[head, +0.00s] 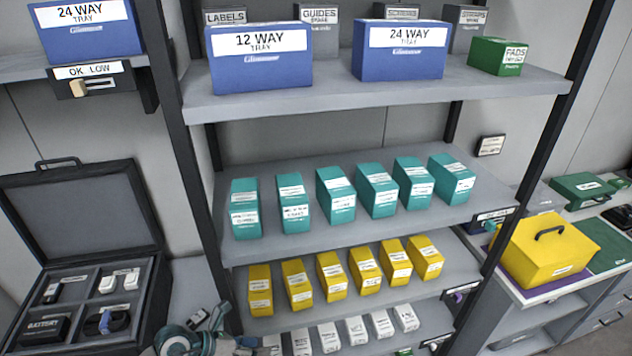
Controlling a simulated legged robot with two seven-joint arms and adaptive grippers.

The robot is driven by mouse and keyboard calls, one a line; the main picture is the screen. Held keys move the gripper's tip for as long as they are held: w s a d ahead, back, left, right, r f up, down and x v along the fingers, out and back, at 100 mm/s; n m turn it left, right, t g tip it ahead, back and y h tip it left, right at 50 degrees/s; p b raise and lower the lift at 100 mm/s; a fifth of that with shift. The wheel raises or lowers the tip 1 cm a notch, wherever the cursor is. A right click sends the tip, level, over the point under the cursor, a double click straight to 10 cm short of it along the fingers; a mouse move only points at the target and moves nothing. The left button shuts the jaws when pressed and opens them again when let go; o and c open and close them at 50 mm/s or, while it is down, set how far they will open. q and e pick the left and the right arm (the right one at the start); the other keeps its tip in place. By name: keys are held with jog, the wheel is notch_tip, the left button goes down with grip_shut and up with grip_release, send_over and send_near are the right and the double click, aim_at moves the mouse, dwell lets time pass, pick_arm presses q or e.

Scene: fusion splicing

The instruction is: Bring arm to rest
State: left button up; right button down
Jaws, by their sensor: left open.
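My left gripper (222,335) shows at the bottom edge, left of centre, with its teal and grey parts partly cut off by the frame. It is open, and I see nothing held in it. It is in front of the shelf rack's left post, between the open black case (80,215) and the lowest row of white boxes (330,336). Whether it touches anything there cannot be told. My right gripper is not in view.
The shelf rack holds blue tray boxes (259,70), teal boxes (377,190) and yellow boxes (365,270). A yellow case (545,262) stands on the right-hand bench. A narrow strip of grey surface lies between the case and the rack.

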pick_arm(q)
jog(key=d+r+n+t+h, duration=0.3)
jog(key=d+r+n+h, duration=0.1)
jog(key=d+r+h, duration=0.25)
jog(key=w+a+r+n+t+y, duration=0.15)
jog(key=a+r+n+t, duration=0.35)
jog(key=n+t, duration=0.55)
jog(key=s+a+f+n+y, duration=0.1)
jog(key=a+f+n+y, duration=0.9)
jog(key=n+y, duration=0.75)
jog(key=s+a+f+n+g, duration=0.2)
jog(key=s+f+n+g, duration=0.45)
jog(key=f, duration=0.35)
jog(key=s+d+f+n+g+h, duration=0.15)
jog(key=s+f+g, duration=0.25)
jog(key=s, duration=0.4)
jog(key=s+d+f+g+h, duration=0.1)
jog(key=s+d+f+g, duration=0.15)
jog(key=s+f, duration=0.4)
jog(key=s+f+g, duration=0.2)
jog(key=s+f, duration=0.1)
jog(key=f, duration=2)
jog(key=s+a+f+g, duration=0.1)
jog(key=s+a+f, duration=0.1)
jog(key=s+f, duration=1.2)
jog(key=shift+s+f, duration=0.3)
jog(key=shift+f, duration=0.55)
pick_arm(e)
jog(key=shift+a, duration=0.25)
